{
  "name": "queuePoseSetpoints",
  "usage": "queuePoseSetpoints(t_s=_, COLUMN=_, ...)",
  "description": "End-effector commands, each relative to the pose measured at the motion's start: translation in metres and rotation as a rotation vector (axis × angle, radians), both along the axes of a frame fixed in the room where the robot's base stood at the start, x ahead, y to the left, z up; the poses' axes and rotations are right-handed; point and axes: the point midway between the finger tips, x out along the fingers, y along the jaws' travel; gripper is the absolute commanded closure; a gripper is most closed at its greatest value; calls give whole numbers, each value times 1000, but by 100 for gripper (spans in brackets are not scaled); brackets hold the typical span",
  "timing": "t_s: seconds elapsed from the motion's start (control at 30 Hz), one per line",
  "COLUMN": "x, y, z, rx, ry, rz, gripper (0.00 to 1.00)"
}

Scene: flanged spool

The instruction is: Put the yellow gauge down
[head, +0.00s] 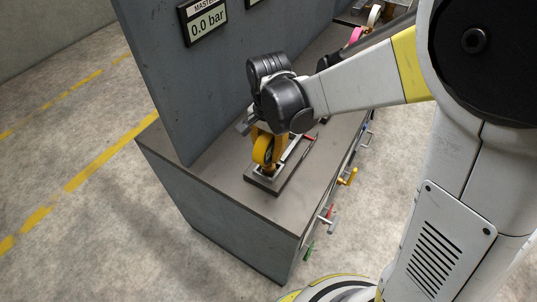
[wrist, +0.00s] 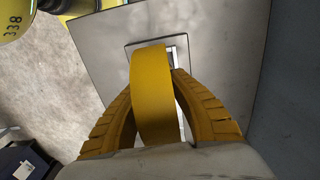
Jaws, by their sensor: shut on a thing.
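The yellow gauge (head: 262,150) is a round, upright disc with a dark face, held over the near end of the bench. My gripper (head: 273,151) points down with its yellow fingers around it. In the wrist view, the gauge (wrist: 152,95) is a yellow band between the two ribbed fingers of my gripper (wrist: 160,108). My gripper is shut on it. A dark, shallow tray (head: 259,184) lies on the bench directly under the gauge. I cannot tell whether the gauge's lower end touches the tray. My arm and gripper hide part of both.
The grey bench top (head: 205,185) is bare left of the tray. A tall grey panel (head: 205,75) with a "0.0 bar" display (head: 208,25) stands behind. A red-handled tool (head: 309,145) lies beside the tray. Coloured handles (head: 348,177) stick out along the bench's right side.

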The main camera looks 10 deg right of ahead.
Motion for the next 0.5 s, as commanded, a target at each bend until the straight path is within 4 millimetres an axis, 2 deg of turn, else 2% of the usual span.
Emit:
queuePoseSetpoints(t_s=0.03, x=0, y=0, z=-10, rx=0, ry=0, rz=0, gripper=100)
queuePoseSetpoints(t_s=0.07, x=1, y=0, z=-12, rx=0, ry=0, rz=0, gripper=100)
queuePoseSetpoints(t_s=0.43, x=0, y=0, z=-16, rx=0, ry=0, rz=0, gripper=100)
queuePoseSetpoints(t_s=0.47, x=0, y=0, z=-15, rx=0, ry=0, rz=0, gripper=70)
queuePoseSetpoints(t_s=0.5, x=0, y=0, z=-15, rx=0, ry=0, rz=0, gripper=58)
